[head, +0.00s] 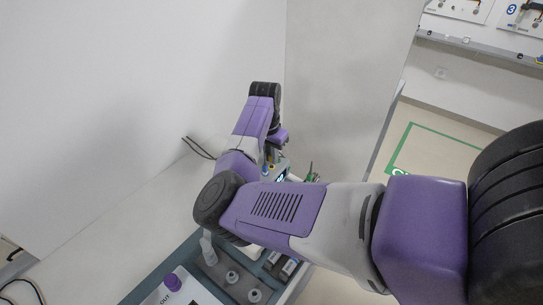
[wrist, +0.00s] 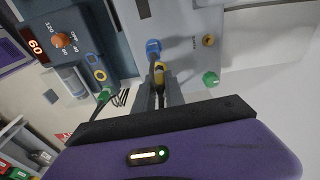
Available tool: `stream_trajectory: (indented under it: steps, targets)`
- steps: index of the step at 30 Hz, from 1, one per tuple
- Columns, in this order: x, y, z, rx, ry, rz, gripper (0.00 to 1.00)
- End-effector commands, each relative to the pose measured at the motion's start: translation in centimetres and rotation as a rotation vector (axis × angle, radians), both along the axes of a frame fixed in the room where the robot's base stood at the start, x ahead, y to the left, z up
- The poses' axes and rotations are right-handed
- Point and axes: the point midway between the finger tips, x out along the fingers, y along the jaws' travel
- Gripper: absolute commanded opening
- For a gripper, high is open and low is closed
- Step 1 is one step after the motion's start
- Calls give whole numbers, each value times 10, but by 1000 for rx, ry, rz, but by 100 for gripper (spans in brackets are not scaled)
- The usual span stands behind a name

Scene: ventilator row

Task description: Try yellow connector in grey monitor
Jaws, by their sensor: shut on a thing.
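In the wrist view my gripper (wrist: 160,88) is shut on the yellow connector (wrist: 161,69), which shows as a small yellow piece at the fingertips. It is in front of a light grey panel (wrist: 185,20), apparently the grey monitor. A blue connector (wrist: 153,47) is on this panel just above the yellow one. A brass round socket (wrist: 208,40) and a green connector (wrist: 210,79) are to the right. I cannot tell whether the yellow connector touches the panel or sits in a socket. In the head view my arm hides most of the monitor.
Left in the wrist view is a blue-grey unit (wrist: 85,25) with a red "60" display, an orange knob (wrist: 63,41), yellow, blue and green fittings and cables close by. In the head view an OUT box (head: 187,290) and a tray (head: 208,266) of small parts stand in front.

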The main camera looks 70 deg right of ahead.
Motion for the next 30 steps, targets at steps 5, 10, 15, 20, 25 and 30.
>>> stream_trajectory:
  steps: [5,10,15,20,25,30]
  targets:
    - [0,0,-1,0,0,0,0]
    - [0,0,-3,0,1,0,0]
    - [0,0,-6,-1,1,1,0]
    - [0,0,-9,-1,1,1,0]
    - [0,0,-12,-1,0,1,0]
    - [0,0,-15,-1,0,0,0]
